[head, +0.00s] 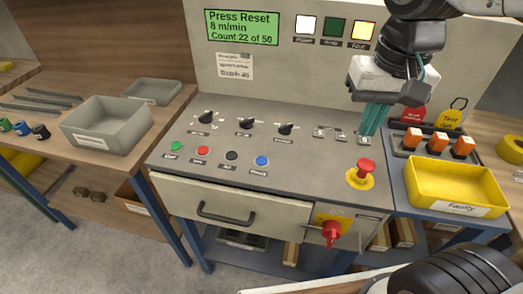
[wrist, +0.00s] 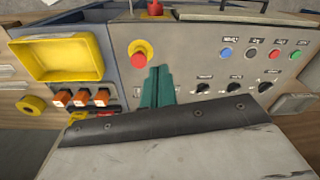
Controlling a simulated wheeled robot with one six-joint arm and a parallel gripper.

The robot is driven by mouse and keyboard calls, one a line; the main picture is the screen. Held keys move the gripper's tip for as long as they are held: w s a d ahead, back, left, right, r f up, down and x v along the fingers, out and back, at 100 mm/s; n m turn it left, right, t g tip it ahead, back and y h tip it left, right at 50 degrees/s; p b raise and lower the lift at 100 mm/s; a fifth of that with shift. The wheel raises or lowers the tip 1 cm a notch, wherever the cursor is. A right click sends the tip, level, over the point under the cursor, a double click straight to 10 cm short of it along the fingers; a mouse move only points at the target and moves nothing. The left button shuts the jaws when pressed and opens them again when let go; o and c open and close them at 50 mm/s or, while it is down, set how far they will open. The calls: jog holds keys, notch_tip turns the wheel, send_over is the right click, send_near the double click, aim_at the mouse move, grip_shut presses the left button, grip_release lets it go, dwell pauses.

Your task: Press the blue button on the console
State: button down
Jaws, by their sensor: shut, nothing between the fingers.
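The console (head: 320,170) has a row of four small buttons on its sloped top: green, red, black and blue. The blue button (head: 261,161) is at the right end of that row. In the wrist view the blue button (wrist: 226,52) is at the left end of the row. My gripper (head: 367,130) has green fingers, shut and empty, above the right part of the console. In the head view it is right of and behind the blue button, well apart from it. In the wrist view my gripper (wrist: 158,72) points between the red emergency stop and the knobs.
A red mushroom emergency stop (head: 364,170) on a yellow base stands right of the blue button. Black knobs (head: 246,124) rise behind the row. A yellow bin (head: 455,190) is at the right, a grey bin (head: 105,125) at the left. The screen (head: 241,28) reads "Press Reset".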

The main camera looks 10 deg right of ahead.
jog(key=w+a+m, duration=0.1)
jog(key=w+a, duration=0.6)
jog(key=m+g, duration=0.1)
jog(key=m, duration=0.1)
send_over(262, 160)
notch_tip(262, 160, down, 4)
jog(key=shift+r, duration=0.15)
notch_tip(262, 160, down, 14)
jog(key=shift+f, duration=0.1)
